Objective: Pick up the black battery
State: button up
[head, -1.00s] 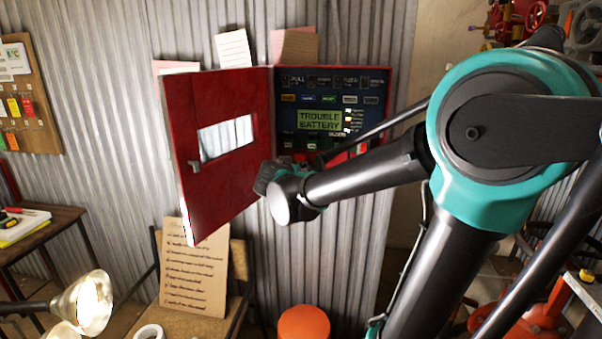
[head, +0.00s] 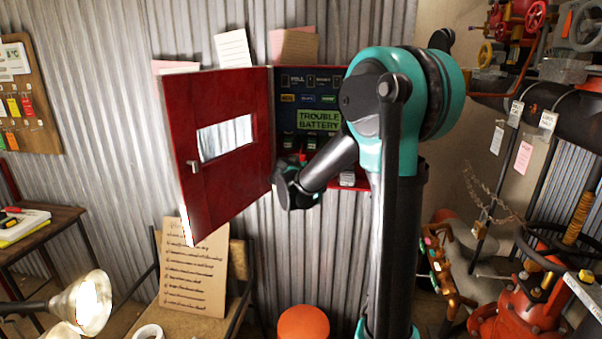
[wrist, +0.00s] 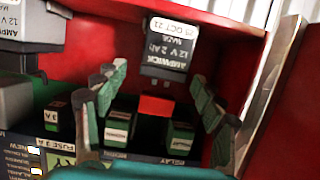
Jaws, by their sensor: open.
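A black battery (wrist: 168,52), lettered AMPWICK 12 V 2 Ah with a white date label, shows upside down at the upper middle of the wrist view, inside the red cabinet (head: 345,178). My gripper (wrist: 158,85) is open. Its green-grey fingers stand left and right in the wrist view, with the battery beyond the gap between them and not visibly gripped. In the head view my gripper's wrist (head: 293,188) is at the cabinet's lower left, beside the open door. There my arm hides part of the panel, and I cannot make out the battery.
A second, partly cut-off battery (wrist: 38,28) is at the upper left of the wrist view. Small labelled blocks, including a fuse block (wrist: 57,120), sit below. The open red door (head: 225,150) stands left of my gripper. A panel screen (head: 318,119) reads TROUBLE BATTERY.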

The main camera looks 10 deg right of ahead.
jog(key=x, duration=0.4)
jog(key=shift+a+f, duration=0.1)
grip_shut()
dwell(0.4)
